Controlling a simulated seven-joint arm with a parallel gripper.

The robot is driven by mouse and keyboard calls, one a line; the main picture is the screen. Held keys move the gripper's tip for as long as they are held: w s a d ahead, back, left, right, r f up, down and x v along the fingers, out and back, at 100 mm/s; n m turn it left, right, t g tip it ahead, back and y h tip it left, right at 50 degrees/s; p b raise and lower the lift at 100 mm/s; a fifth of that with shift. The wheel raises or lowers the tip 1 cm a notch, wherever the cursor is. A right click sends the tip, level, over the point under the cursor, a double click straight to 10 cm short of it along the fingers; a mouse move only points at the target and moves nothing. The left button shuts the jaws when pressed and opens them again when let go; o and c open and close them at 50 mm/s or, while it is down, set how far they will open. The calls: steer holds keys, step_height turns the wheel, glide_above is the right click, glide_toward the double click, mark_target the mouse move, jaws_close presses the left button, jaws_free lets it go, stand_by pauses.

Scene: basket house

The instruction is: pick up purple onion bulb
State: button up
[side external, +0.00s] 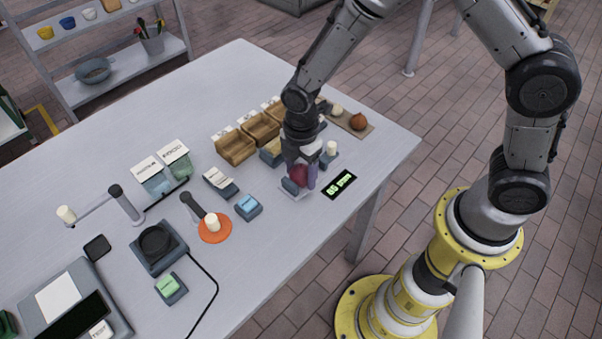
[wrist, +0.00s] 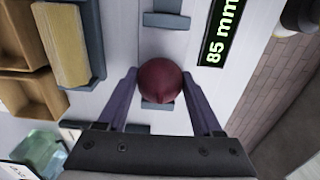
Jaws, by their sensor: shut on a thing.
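The purple onion bulb (wrist: 160,80) is round and dark red-purple, and sits between the two fingers of my gripper (wrist: 160,90) in the wrist view. In the side view the onion (side external: 298,174) is partly hidden by the fingers of my gripper (side external: 301,181), which points down near the table's right edge. The gripper is shut on the onion. A small grey-blue holder lies just under or behind the onion; I cannot tell whether the onion touches it.
A black sign reading 85 mm (side external: 341,184) lies right of the gripper. Wooden bins (side external: 236,147) stand behind it. A board (side external: 352,122) with a brown onion (side external: 358,121) is at the far right. A blue block (side external: 247,204) and an orange disc (side external: 214,228) lie left.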

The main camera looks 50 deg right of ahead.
steer(key=shift+r, duration=0.1)
jaws_close()
steer(key=shift+r, duration=0.5)
step_height(320, 180, up, 2)
steer(key=shift+s+r, duration=0.1)
steer(key=shift+r, duration=0.1)
steer(key=s+d+r, duration=0.2)
steer(key=s+r, duration=0.2)
steer(key=s, duration=0.2)
steer(key=s+d+r, duration=0.2)
steer(key=s+r, duration=0.3)
steer(key=s, duration=0.2)
steer(key=shift+d+r, duration=0.2)
steer(key=shift+d, duration=0.2)
